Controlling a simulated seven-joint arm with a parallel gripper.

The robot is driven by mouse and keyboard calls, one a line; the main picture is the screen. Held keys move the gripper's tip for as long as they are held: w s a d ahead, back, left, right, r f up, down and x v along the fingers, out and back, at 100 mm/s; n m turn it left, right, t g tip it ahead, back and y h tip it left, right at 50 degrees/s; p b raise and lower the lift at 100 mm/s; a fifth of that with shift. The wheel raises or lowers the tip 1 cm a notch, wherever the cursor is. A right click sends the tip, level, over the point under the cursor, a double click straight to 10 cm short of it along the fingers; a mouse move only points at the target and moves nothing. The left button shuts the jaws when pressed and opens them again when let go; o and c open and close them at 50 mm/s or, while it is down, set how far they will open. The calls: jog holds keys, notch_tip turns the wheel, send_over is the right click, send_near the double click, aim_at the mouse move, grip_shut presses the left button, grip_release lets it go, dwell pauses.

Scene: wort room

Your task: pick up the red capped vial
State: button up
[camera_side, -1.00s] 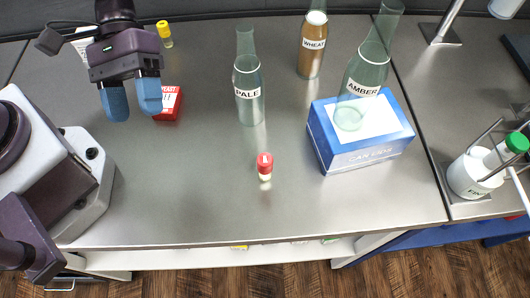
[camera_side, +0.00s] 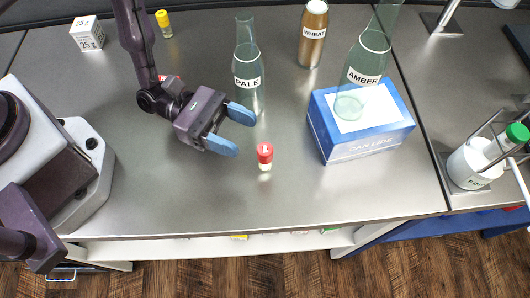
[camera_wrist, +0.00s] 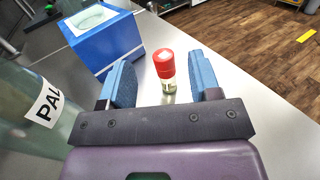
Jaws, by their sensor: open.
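The red capped vial (camera_side: 265,155) stands upright on the steel bench, with a clear lower part and a pale mark on its cap. My gripper (camera_side: 239,131) is open, its two blue fingers pointing toward the vial from the left, a short way short of it. In the wrist view the vial (camera_wrist: 165,69) shows ahead, between the lines of my open fingers (camera_wrist: 160,82). Nothing is held.
The PALE bottle (camera_side: 248,70) stands close behind my gripper. The blue box (camera_side: 362,130) with the AMBER bottle (camera_side: 364,70) is to the right. The WHEAT bottle (camera_side: 313,35) is at the back. The bench (camera_side: 200,200) in front is clear.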

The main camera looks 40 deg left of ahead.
aim_at(265, 158)
notch_tip(265, 158, down, 4)
jog(key=shift+r, duration=0.2)
jog(key=shift+w+d+r, duration=0.15)
jog(key=shift+d+r, duration=0.05)
jog(key=shift+d, duration=0.6)
jog(key=shift+x, duration=2.95)
jog(key=c, duration=1)
jog(key=shift+r, duration=0.1)
